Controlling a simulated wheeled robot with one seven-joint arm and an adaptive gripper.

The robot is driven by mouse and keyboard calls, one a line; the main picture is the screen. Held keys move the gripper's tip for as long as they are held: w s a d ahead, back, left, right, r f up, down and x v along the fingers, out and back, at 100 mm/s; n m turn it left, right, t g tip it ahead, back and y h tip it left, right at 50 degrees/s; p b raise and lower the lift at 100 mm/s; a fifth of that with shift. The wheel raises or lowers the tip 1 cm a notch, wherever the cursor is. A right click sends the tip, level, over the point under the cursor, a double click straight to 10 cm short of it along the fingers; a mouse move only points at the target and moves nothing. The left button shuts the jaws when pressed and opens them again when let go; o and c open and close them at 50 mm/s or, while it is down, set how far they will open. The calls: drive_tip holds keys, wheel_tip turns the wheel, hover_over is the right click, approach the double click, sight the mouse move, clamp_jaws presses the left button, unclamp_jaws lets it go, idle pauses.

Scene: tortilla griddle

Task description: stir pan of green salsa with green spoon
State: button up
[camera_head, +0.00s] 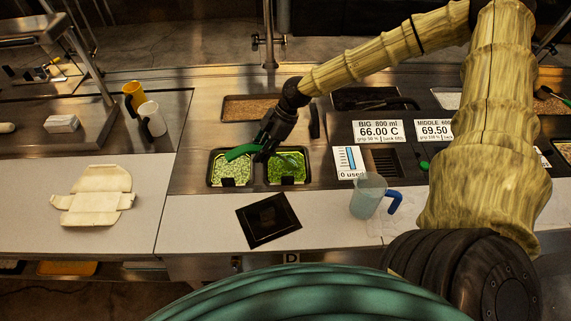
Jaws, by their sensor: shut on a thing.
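My gripper (264,152) reaches down from the upper right to two small black pans set in the counter. It is shut on the green spoon (240,151), whose green part sticks out to the left over the left pan. The spoon's other end is hard to make out against the dark fingers. The left pan holds pale green, chopped-looking food (229,172). The right pan holds brighter green food (287,173), likely the green salsa. My gripper is above the divider and the right pan's left edge. I cannot tell whether the spoon touches the food.
A brown-filled tray (252,108) lies behind the pans. A black square plate (268,220) lies in front. A clear jug with a blue handle (368,196) stands right of it. A flattened carton (97,195) and two cups, yellow (133,93) and white (152,118), are at left.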

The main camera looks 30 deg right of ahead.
sight(253, 147)
drive_tip(key=shift+s+f+b, duration=0.1)
drive_tip(key=shift+b, duration=0.2)
drive_tip(key=shift+r+y+b, duration=0.3)
drive_tip(key=shift+y+b, duration=0.65)
drive_tip(key=shift+b, duration=0.95)
drive_tip(key=shift+r+y+b, duration=0.25)
drive_tip(key=shift+y+b, duration=0.7)
drive_tip(key=shift+b, duration=0.9)
drive_tip(key=shift+r+t, duration=0.15)
drive_tip(key=shift+t, duration=0.15)
drive_tip(key=shift+r+p, duration=1.65)
drive_tip(key=shift+r, duration=0.4)
drive_tip(key=shift+r+p, duration=0.2)
drive_tip(key=shift+p, duration=0.15)
drive_tip(key=shift+r, duration=0.1)
drive_tip(key=shift+r+p, duration=1.75)
drive_tip(key=shift+r, duration=0.15)
